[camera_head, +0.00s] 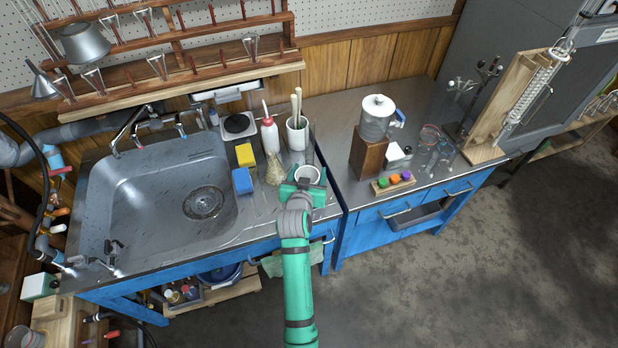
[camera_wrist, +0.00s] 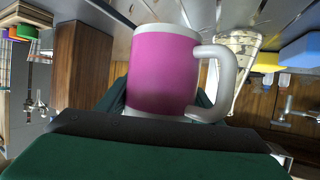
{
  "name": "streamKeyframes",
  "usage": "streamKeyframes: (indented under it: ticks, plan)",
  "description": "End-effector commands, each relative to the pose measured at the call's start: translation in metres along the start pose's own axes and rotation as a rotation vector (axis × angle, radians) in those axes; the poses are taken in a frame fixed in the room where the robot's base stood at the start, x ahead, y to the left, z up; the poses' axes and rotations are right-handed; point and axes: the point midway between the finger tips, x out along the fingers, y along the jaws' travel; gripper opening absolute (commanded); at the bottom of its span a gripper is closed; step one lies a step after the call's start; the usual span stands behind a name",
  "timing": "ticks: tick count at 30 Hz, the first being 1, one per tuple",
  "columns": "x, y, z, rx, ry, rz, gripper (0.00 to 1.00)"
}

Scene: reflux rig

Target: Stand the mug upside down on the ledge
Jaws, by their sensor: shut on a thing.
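The mug (camera_head: 307,173) is pink outside with a white rim band and white handle, as the wrist view (camera_wrist: 162,75) shows. In the head view its round opening faces up, so it is upright. My gripper (camera_head: 302,187) is shut on the mug at the front of the sink counter. I cannot tell whether the mug's base touches the counter. The handle points right in the wrist view, where the picture is upside down. A wooden ledge (camera_head: 190,91) with pegs runs along the wall behind the sink; I cannot tell if it is the task's ledge.
A sink (camera_head: 150,205) lies left of the mug. Close by are a yellow sponge (camera_head: 245,154), a blue sponge (camera_head: 242,181), a squeeze bottle (camera_head: 271,130) and a white utensil pot (camera_head: 297,134).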

Motion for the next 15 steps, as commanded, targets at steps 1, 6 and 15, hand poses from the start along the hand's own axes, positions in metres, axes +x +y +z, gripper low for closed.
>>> streamKeyframes:
  ticks: [1,6,15]
  plan:
    - [0.004,-0.001,0.001,0.0,0.001,0.0,0.29]
    - [0.011,-0.002,0.005,-0.001,0.002,0.0,0.29]
    - [0.026,-0.003,0.035,-0.001,0.0,-0.001,0.29]
